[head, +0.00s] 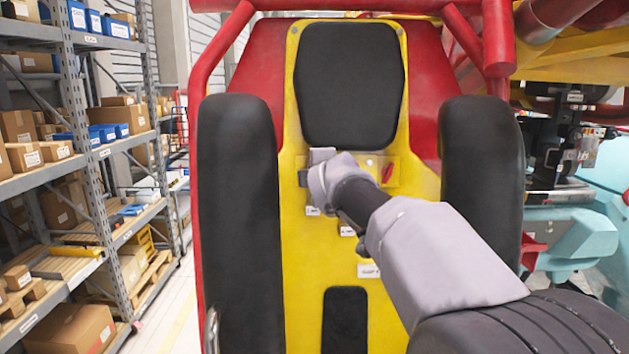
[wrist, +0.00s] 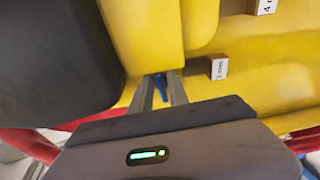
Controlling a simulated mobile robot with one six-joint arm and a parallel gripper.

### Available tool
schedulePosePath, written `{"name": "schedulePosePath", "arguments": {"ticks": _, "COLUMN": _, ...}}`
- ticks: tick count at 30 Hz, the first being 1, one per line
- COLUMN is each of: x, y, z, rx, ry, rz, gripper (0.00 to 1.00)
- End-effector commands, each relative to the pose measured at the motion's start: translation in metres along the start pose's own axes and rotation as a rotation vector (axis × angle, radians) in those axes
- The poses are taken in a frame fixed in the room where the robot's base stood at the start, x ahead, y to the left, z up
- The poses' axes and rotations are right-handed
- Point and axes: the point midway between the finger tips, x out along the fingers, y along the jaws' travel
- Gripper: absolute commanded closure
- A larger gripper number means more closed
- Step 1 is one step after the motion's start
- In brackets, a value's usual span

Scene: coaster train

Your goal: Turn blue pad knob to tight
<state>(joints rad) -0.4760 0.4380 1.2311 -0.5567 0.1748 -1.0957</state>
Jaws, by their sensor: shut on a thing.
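The blue knob (wrist: 160,86) shows in the wrist view as a small blue piece between my two fingers, on the yellow panel beside a black pad (wrist: 55,60). My gripper (wrist: 160,85) is shut on it. How far the knob is turned cannot be read, and no tight mark is legible. In the head view my wrist covers the knob, and my gripper (head: 304,178) points left across the yellow panel (head: 300,265).
A red knob (head: 388,173) sits on the panel right of my wrist. Small white labels (head: 347,230) are on the panel below. Thick black side pads (head: 237,220) flank the seat. Shelves with boxes stand at the left (head: 85,150).

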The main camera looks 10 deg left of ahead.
Motion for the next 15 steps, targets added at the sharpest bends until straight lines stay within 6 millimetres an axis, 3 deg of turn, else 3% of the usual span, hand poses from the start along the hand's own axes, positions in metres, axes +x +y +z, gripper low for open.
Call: {"name": "schedulePosePath", "arguments": {"ticks": 15, "x": -0.0001, "y": -0.0007, "z": -0.0001, "rx": 0.056, "ry": 0.0, "rz": 0.007, "gripper": 1.0}}
